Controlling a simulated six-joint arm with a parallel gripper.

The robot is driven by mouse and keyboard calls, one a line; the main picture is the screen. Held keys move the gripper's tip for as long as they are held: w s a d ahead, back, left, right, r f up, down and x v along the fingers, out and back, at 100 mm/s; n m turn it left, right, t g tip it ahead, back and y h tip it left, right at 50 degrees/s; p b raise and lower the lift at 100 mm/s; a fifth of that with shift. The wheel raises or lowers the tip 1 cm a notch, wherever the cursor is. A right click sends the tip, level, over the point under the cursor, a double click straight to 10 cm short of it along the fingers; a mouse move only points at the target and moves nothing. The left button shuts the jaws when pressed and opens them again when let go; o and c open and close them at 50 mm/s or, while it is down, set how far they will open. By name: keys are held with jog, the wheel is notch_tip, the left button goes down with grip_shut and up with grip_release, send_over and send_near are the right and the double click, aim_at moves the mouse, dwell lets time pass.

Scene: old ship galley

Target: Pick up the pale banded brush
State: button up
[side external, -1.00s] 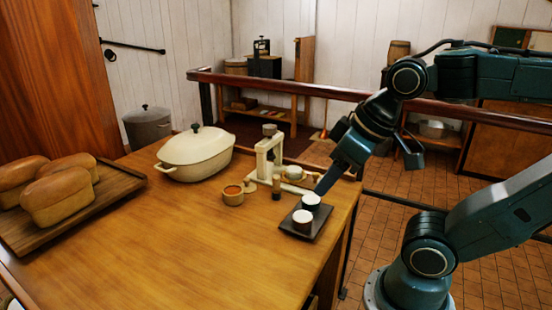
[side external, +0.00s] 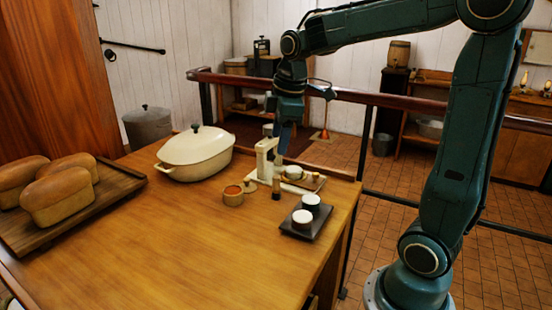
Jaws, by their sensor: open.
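A small upright object (side external: 276,187), pale at the top with a darker lower part, stands on the wooden table in front of the cream stand; it looks like the banded brush, but it is too small to be sure. My gripper (side external: 281,151) points down above and behind it, close to the cream stand (side external: 262,160). Its fingers are open and hold nothing that I can see. The exact gap between fingers and stand cannot be told from this side.
A round wooden pot (side external: 233,196) stands left of the upright object. A dark tray (side external: 293,229) with two cups is at the right edge. A cream lidded casserole (side external: 196,155) and a board with loaves (side external: 115,190) stand left. The front table (side external: 190,245) is clear.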

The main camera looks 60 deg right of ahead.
jog(key=w+d+f+n+g, duration=0.1)
jog(key=w+d+f+n, duration=0.25)
jog(key=w+d, duration=0.2)
jog(key=n+g, duration=0.1)
jog(key=n, duration=0.2)
send_over(277, 186)
jog(key=d, duration=0.1)
notch_tip(277, 186, down, 8)
jog(key=r, duration=0.1)
jog(key=shift+w+d+f+y, duration=0.2)
jog(key=shift+w+f+y, duration=0.05)
jog(key=shift+w+y, duration=0.15)
jog(key=shift+s, duration=0.1)
jog(key=shift+f, duration=4.35)
jog(key=shift+f, duration=0.1)
jog(key=shift+a+f, duration=0.15)
jog(key=shift+f, duration=2.3)
jog(key=shift+c, duration=0.4)
jog(key=c, duration=1)
